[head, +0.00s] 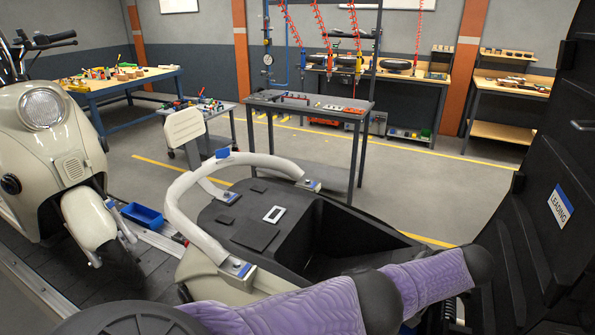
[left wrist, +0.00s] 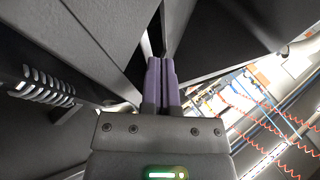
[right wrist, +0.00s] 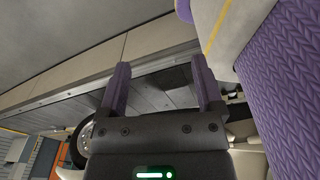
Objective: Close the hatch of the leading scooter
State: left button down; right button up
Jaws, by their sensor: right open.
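The leading scooter's rear body (head: 215,268) is cream, with a black top and an open dark compartment (head: 365,238). A tall black panel (head: 530,245) labelled LEADING stands upright at the right edge of the head view; it looks like the raised hatch. My left arm reaches across the bottom of the head view toward this panel, and its gripper is hidden there. In the left wrist view my left gripper (left wrist: 166,82) has its fingers together, close among dark surfaces; I see nothing between them. My right gripper (right wrist: 161,88) is open and empty above the slats.
A cream scooter (head: 60,150) stands behind on the slat conveyor (head: 85,275). A white grab rail (head: 180,205) curves over the leading scooter's rear. A coil spring (left wrist: 45,88) is near my left gripper. Workbenches (head: 310,105) stand beyond the open floor.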

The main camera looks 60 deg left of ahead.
pick_arm(q)
jog(key=shift+w+d+f+b, duration=0.2)
jog(key=shift+d+f+b, duration=0.15)
jog(key=shift+f+b, duration=0.5)
jog(key=shift+w+d+f+b, duration=0.25)
jog(key=shift+d+f+b, duration=0.25)
jog(key=shift+b, duration=0.5)
jog(key=shift+w+d+f+b, duration=0.2)
jog(key=shift+d+f+b, duration=0.05)
jog(key=shift+f+b, duration=0.65)
pick_arm(e)
notch_tip(320, 180, down, 7)
jog(key=d, duration=0.1)
jog(key=shift+s, duration=0.35)
pick_arm(q)
jog(key=shift+r, duration=0.1)
pick_arm(e)
jog(key=shift+a, duration=0.15)
